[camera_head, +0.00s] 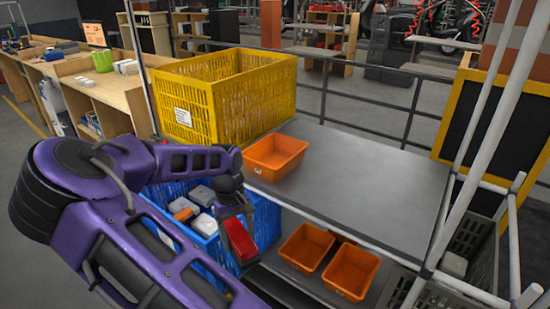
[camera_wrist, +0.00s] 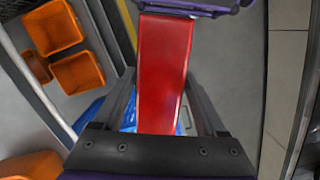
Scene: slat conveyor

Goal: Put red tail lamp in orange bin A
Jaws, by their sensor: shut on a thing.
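My gripper (camera_head: 236,213) is shut on the red tail lamp (camera_head: 240,240). The lamp hangs at the front right of the blue crate in the head view. In the wrist view the lamp (camera_wrist: 163,70) is a long red block between the two fingers of my gripper (camera_wrist: 163,100). One orange bin (camera_head: 275,157) stands on the upper shelf. Two more, a left one (camera_head: 307,247) and a right one (camera_head: 351,272), stand on the lower shelf. I cannot read which is bin A. Orange bins (camera_wrist: 53,27) also show at the left of the wrist view.
The blue crate (camera_head: 262,222) holds several white and grey items and an orange one. A yellow crate (camera_head: 245,105) stands behind, left of the upper orange bin. The grey upper shelf (camera_head: 370,180) is clear to the right. A pale post (camera_head: 480,140) rises at the right.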

